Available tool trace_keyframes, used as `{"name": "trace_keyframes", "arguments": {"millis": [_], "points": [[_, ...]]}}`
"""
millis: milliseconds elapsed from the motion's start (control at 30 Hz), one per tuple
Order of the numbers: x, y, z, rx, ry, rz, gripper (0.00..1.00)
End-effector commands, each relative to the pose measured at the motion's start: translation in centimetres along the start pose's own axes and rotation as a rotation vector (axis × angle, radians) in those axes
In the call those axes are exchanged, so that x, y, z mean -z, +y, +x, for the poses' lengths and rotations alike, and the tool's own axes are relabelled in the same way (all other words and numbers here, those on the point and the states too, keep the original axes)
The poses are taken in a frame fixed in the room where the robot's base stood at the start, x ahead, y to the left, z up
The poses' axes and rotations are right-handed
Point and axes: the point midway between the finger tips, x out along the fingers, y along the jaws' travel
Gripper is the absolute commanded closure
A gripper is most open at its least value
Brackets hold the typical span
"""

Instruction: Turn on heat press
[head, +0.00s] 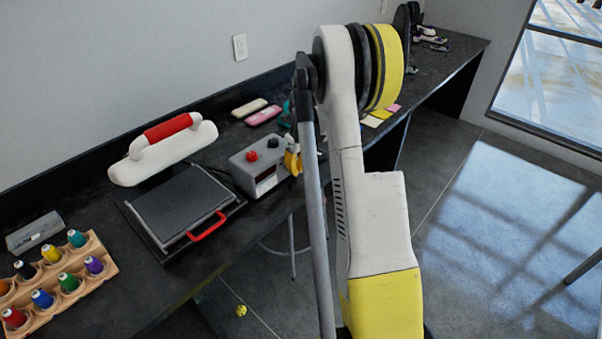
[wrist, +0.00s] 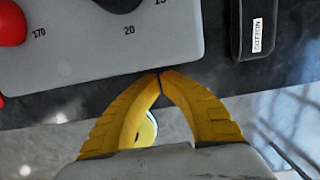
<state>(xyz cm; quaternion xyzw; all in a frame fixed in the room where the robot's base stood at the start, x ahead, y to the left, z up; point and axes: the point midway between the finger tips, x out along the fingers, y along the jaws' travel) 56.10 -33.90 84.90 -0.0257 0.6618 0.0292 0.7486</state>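The heat press has a white upper part with a red handle (head: 168,127) and a dark flat plate (head: 180,203) with a red front handle. Its grey control box (head: 240,174) stands to the right, with a red knob (head: 252,156), a black knob (head: 272,143) and a small front panel. In the wrist view the box's top (wrist: 70,55) shows the marks 170 and 20, with the red knob (wrist: 10,24) cut off at the left. My gripper (wrist: 160,74) has its yellow fingertips together at the box's near edge; I cannot tell whether they touch it. In the head view my arm partly hides the gripper.
A wooden rack of thread spools (head: 107,264) stands at the left end of the dark bench. Pink and cream items (head: 262,116) lie behind the box. A dark block labelled COTTON (wrist: 240,45) is to the right in the wrist view. Open floor (head: 465,260) lies right.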

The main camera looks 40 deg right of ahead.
Motion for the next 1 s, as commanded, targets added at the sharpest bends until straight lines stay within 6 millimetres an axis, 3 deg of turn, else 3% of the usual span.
{"name": "trace_keyframes", "arguments": {"millis": [300,467,1000], "points": [[-0.08,0.02,0.00,0.000,-0.005,0.000,1.00],[-0.74,0.02,0.54,0.000,-0.100,0.000,1.00],[-0.91,0.03,0.61,0.000,-0.098,-0.001,1.00]]}}
